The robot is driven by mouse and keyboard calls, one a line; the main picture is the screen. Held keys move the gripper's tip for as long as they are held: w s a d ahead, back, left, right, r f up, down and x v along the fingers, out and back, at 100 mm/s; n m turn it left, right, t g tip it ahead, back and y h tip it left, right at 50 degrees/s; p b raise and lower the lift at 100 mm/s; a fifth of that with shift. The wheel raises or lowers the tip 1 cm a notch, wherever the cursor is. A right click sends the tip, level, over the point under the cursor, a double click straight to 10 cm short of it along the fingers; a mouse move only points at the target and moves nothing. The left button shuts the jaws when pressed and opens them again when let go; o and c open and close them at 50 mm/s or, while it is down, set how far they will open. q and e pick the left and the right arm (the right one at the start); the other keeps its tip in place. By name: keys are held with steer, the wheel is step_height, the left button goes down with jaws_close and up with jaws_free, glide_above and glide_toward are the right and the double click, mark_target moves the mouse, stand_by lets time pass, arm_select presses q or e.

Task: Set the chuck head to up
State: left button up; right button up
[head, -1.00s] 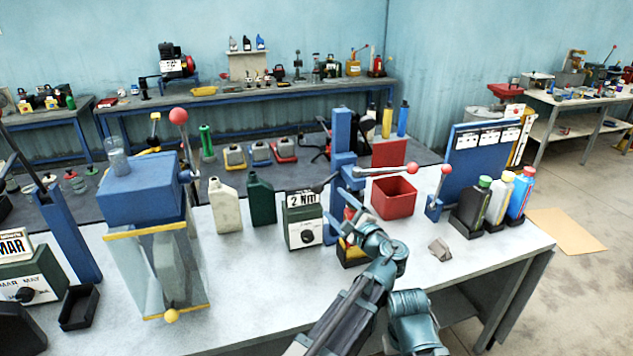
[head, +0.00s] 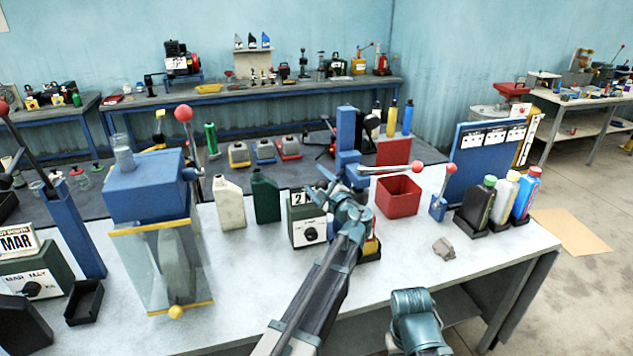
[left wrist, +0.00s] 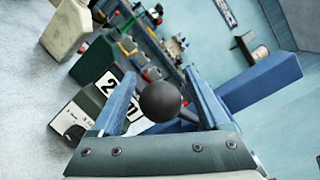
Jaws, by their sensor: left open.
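A blue upright column (head: 347,125) stands on the workbench with a blue block (head: 352,168) on it, which looks like the chuck head. A silver lever with a red ball (head: 416,167) extends right from the block. My left gripper (head: 333,193) is in front of the column's left side. In the left wrist view, my left gripper (left wrist: 163,100) is open, with a black ball knob (left wrist: 160,101) between its fingers. The knob's lever is mostly hidden behind it. The lower column is partly hidden by my arm.
A dial box (head: 304,228) stands just left of my left gripper. A dark green bottle (head: 265,197) and a cream bottle (head: 229,204) are farther left. A red bin (head: 398,197) sits right of the column. A grey lump (head: 444,248) lies on the otherwise clear front right bench.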

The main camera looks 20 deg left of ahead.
arm_select(q)
steer(key=shift+a, duration=0.1)
steer(key=shift+w, duration=0.1)
jaws_close()
stand_by(0.3)
stand_by(1.1)
